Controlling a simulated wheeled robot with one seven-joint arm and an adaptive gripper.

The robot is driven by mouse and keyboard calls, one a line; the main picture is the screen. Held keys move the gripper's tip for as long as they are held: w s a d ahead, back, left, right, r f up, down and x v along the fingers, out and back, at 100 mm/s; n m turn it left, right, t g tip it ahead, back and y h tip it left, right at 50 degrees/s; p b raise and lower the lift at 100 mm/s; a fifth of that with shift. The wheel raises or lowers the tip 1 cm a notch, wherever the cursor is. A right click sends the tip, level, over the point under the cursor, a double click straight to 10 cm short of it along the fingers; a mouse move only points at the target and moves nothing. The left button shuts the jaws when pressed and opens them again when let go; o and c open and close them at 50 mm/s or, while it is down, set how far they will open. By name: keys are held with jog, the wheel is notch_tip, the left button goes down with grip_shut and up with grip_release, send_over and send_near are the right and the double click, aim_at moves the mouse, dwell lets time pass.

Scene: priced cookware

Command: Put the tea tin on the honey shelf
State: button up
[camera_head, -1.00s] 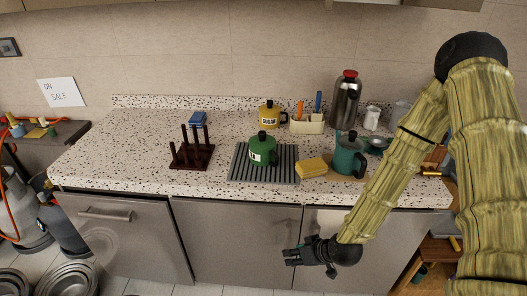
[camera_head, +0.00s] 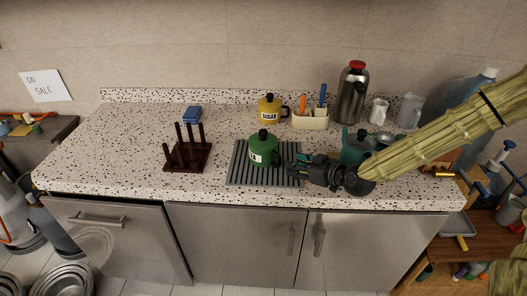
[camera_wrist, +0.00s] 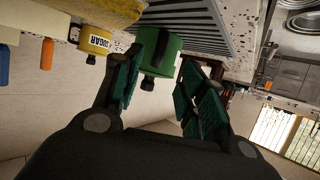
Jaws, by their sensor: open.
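The tea tin (camera_head: 263,149) is a green canister with a black knob and a partly visible white label. It stands upright on a grey ridged mat (camera_head: 238,177) on the counter. My gripper (camera_head: 291,161) is open just right of the tin at about its height, with its fingers pointing at it. In the wrist view, which is upside down, the tin (camera_wrist: 161,55) shows between and beyond the open fingers (camera_wrist: 158,84). I cannot tell whether they touch it. No shelf marked honey can be made out.
A yellow sugar tin (camera_head: 268,110), a utensil holder (camera_head: 310,120) and a flask (camera_head: 351,95) stand behind. A dark peg rack (camera_head: 187,156) is left of the mat. A teal pot (camera_head: 355,147) stands behind my wrist. The counter's left part is mostly clear.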

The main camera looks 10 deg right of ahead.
aim_at(281, 160)
jog(key=shift+a+r, duration=0.1)
jog(key=shift+a, duration=0.2)
jog(key=p+x, duration=0.1)
jog(key=x, duration=0.2)
jog(key=shift+w+d, duration=0.15)
jog(key=shift+w, duration=0.05)
jog(key=shift+w+f, duration=0.15)
jog(key=shift+f, duration=0.1)
jog(key=shift+a+r, duration=0.1)
jog(key=shift+a, duration=0.15)
jog(key=shift+d+p+x, duration=0.2)
jog(key=shift+p+x, duration=0.85)
jog(key=shift+x, duration=0.55)
jog(key=shift+p+x, duration=0.3)
jog(key=shift+x, duration=0.85)
grip_shut()
